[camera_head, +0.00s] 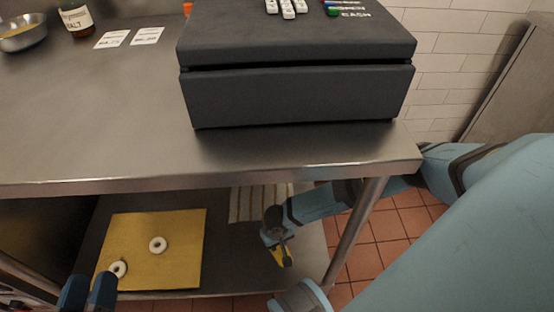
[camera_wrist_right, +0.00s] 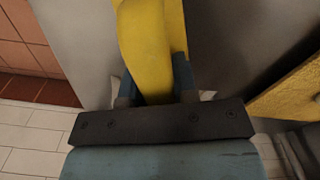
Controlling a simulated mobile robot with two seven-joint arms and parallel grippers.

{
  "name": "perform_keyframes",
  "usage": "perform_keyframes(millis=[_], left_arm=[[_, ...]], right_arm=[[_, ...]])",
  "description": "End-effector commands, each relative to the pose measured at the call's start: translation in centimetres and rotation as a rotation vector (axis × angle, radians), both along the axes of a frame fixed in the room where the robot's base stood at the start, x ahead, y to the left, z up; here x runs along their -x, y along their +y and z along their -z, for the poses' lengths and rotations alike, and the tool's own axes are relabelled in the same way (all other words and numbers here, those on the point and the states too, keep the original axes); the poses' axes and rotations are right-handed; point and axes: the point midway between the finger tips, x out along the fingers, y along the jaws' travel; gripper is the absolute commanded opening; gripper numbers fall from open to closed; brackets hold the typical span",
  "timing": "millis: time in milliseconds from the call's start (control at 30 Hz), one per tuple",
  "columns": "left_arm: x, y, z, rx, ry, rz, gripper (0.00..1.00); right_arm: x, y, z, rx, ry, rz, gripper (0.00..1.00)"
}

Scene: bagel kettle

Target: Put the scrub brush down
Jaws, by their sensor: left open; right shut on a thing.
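The yellow scrub brush (camera_head: 279,257) is in my right gripper (camera_head: 275,238), over the right part of the lower shelf (camera_head: 232,270) under the steel counter. In the right wrist view, the brush's yellow handle (camera_wrist_right: 150,45) runs up between the blue fingers of the right gripper (camera_wrist_right: 155,80), which are shut on it. The brush head is hard to make out, and I cannot tell whether the brush touches the shelf. My left gripper (camera_head: 88,292) is open at the lower left of the head view, close to the yellow board's front left corner.
The yellow board (camera_head: 185,265) on the lower shelf bears two white rings (camera_head: 158,245). A striped cloth (camera_head: 248,203) lies behind the brush. The steel counter edge (camera_head: 130,184) and a table leg (camera_head: 355,230) are close to my right arm. A dark cash register (camera_head: 300,95) stands on the counter.

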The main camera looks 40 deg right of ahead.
Motion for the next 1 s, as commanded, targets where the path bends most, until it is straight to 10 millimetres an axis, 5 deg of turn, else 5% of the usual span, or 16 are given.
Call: perform_keyframes(millis=[433,833,867,967,1000], left_arm=[[0.0,-0.1,3.0,-0.051,0.067,0.03,0.43],[-0.1,-0.1,3.1,-0.064,0.059,0.031,0.43],[-0.2,0.0,3.0,-0.067,0.054,0.031,0.43],[-0.2,0.0,2.9,-0.065,0.056,0.031,0.43],[-0.2,0.0,3.0,-0.065,0.056,0.031,0.43]], right_arm=[[0.0,0.1,5.1,0.0,0.001,0.0,0.0],[0.0,0.0,5.6,0.0,0.0,0.0,0.0],[0.0,0.0,5.6,0.0,0.0,0.0,0.29],[0.0,0.0,5.5,0.0,0.0,0.0,0.52],[0.0,0.0,5.5,0.0,0.0,0.0,0.52]])
